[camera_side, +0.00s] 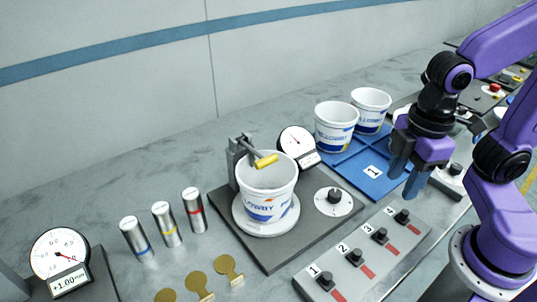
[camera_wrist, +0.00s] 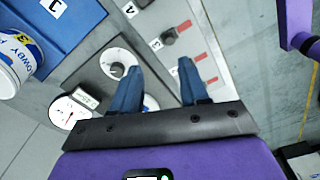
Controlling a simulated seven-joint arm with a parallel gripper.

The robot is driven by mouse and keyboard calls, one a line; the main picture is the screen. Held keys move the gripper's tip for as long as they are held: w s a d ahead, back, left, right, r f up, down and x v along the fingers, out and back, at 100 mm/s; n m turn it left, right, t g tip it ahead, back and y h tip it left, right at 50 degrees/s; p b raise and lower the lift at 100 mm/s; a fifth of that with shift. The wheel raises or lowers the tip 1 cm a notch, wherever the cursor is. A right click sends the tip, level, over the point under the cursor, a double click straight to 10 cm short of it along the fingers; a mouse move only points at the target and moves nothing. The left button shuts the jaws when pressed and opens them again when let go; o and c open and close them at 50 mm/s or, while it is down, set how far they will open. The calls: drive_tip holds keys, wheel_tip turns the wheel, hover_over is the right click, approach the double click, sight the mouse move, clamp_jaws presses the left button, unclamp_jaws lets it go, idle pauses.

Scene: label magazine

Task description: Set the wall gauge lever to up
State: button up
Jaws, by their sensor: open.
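A lever with a yellow grip (camera_side: 266,161) sits on a grey upright bracket (camera_side: 236,165). Its arm slopes slightly down from the bracket and its grip lies over the mouth of a white cup (camera_side: 268,192). A round gauge (camera_side: 296,141) with a small display stands just behind and right of the cup. My gripper (camera_side: 408,174) is well to the right of the lever, above the work near the numbered switch panel. In the wrist view my gripper (camera_wrist: 158,88) has its two blue fingers apart with nothing held between them. I cannot make out the lever there.
A blue tray (camera_side: 388,187) holds two more cups. The switch panel (camera_side: 340,289) has several black knobs. Several metal cylinders (camera_side: 167,224), brass tags (camera_side: 228,268) and another gauge (camera_side: 60,253) stand at left. Bare table lies along the wall.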

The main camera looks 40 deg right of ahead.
drive_tip(key=w+a+r+n, duration=0.3)
drive_tip(key=w+a+r, duration=0.7)
drive_tip(key=w+a, duration=0.15)
drive_tip(key=n+t, duration=0.1)
drive_tip(key=n, duration=0.1)
approach(267, 158)
drive_tip(key=f, duration=0.8)
drive_tip(key=shift+w+a+f, duration=0.1)
drive_tip(key=shift+w+f, duration=0.1)
drive_tip(key=shift+w, duration=0.2)
clamp_jaws()
